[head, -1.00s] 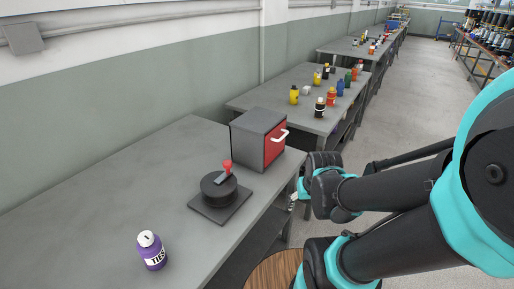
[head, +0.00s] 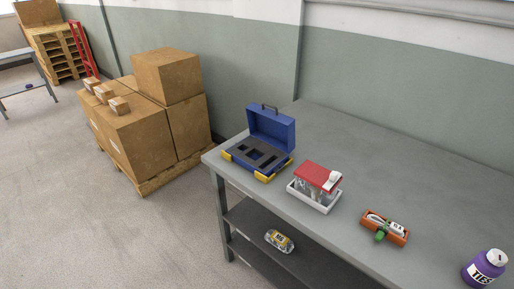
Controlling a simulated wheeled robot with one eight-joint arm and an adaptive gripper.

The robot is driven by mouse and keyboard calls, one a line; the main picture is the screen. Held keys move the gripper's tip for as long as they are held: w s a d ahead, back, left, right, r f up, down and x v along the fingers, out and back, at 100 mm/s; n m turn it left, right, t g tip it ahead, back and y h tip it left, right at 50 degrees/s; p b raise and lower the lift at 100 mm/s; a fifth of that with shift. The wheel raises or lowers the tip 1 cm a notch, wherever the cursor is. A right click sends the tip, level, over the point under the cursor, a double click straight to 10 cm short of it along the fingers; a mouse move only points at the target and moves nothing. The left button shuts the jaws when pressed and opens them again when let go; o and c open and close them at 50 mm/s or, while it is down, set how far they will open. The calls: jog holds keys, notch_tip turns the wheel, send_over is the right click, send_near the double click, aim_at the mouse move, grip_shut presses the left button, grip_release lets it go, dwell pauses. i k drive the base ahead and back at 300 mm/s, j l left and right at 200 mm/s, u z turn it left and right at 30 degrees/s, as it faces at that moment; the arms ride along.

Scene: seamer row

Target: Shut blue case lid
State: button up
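The blue case (head: 262,160) stands at the left end of the grey workbench in the head view. Its blue lid (head: 271,129) is raised upright at the back, with a dark handle on its top edge. The open case shows a dark insert with cut-out slots and yellow corners at its base. My gripper is not in the head view now.
On the workbench (head: 372,167), right of the case, are a red-lidded box on a white tray (head: 316,203), an orange tray (head: 370,235) with small items, and a purple bottle (head: 482,268). A bottle (head: 279,241) lies on the lower shelf. Cardboard boxes (head: 139,143) stand left; floor lies between.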

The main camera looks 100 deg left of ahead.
aim_at(275, 130)
jog(key=l+u, duration=0.1)
jog(key=u, duration=3.2)
jog(key=j, duration=0.1)
